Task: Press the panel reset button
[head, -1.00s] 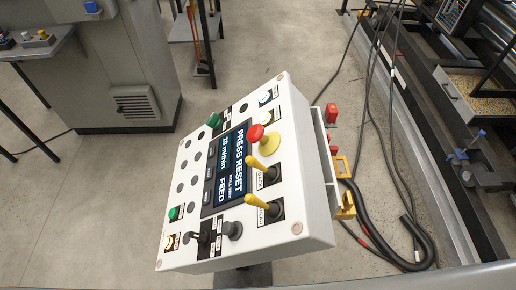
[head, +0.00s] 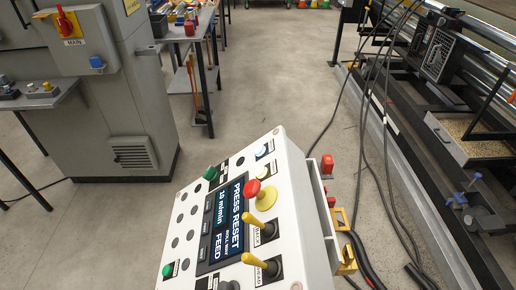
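The white control panel (head: 285,225) stands tilted in the lower middle of the head view, its lower end cut off by the frame edge. Its screen (head: 222,222) reads "PRESS RESET", "10 m/min" and "FEED". A pale blue-white button (head: 261,150) sits near the top edge; its label is too small to read. A red mushroom button (head: 253,187) on a yellow base, a green button (head: 210,173), another green button (head: 168,270) and two yellow levers (head: 252,229) are also on the face. I cannot tell which is marked reset. Neither gripper is in view.
A grey cabinet (head: 115,110) with a red-and-yellow main switch (head: 67,25) stands at the left, beside a side table (head: 40,100). Black cables (head: 375,130) hang right of the panel, near a dark machine frame (head: 440,150). Concrete floor (head: 270,85) is clear behind the panel.

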